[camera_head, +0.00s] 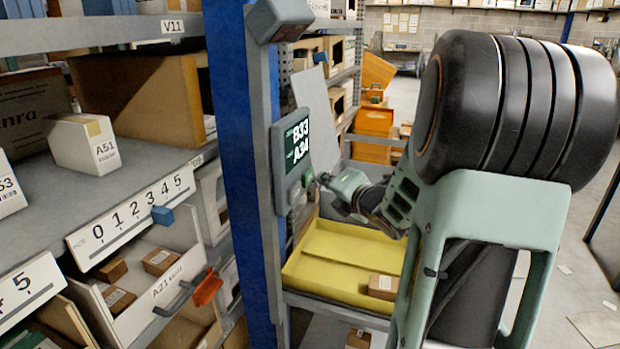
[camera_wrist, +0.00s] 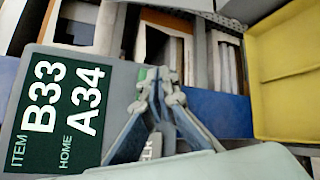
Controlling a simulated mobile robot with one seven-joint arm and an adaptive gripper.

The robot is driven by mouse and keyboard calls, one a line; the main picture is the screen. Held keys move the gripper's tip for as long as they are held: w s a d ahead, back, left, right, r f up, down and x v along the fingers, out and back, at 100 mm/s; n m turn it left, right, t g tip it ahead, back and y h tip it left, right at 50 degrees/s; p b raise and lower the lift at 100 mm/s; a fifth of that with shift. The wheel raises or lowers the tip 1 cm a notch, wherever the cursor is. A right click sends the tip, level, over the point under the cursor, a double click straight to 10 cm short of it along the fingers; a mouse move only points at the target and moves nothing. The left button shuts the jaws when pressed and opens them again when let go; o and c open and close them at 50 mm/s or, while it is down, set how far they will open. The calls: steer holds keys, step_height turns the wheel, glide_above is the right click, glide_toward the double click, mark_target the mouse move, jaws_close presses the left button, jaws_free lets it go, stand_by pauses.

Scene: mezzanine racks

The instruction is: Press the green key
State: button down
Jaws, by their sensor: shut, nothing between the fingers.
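A grey terminal panel (camera_head: 281,190) is mounted on the blue rack post, its dark green screen (camera_head: 297,141) reading B33 and A34. The screen fills the left of the wrist view (camera_wrist: 62,115), reading ITEM B33 and HOME A34. A small green patch, seemingly the green key (camera_wrist: 142,74), shows beside the fingertips in the wrist view, mostly hidden by them. A green spot also shows at the panel's lower right edge in the head view (camera_head: 308,178). My gripper (camera_wrist: 160,76) is shut and empty, its tips at the panel's face; I cannot tell whether they touch the key.
A yellow tray (camera_head: 335,246) with a small brown box (camera_head: 382,286) lies below my gripper. At left, a shelf holds a white A51 box (camera_head: 85,143); an open A21 bin (camera_head: 150,298) with small boxes is below. The blue post (camera_head: 240,150) stands close beside the panel.

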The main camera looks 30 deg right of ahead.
steer(key=shift+w+a+f, duration=0.1)
steer(key=shift+w+a+b, duration=0.2)
steer(key=shift+w+b, duration=0.05)
steer(key=shift+b, duration=0.25)
steer(key=shift+w+a+b, duration=0.35)
steer(key=shift+b, duration=0.1)
stand_by(0.9)
steer(key=shift+s+d, duration=0.6)
steer(key=shift+s, duration=0.1)
steer(key=s+d, duration=0.1)
steer(key=s, duration=0.1)
steer(key=s+d, duration=0.1)
steer(key=d, duration=0.1)
steer(key=shift+s+d+p, duration=0.2)
steer(key=shift+s+p, duration=0.1)
steer(key=shift+s, duration=0.05)
steer(key=shift+a, duration=0.1)
stand_by(0.8)
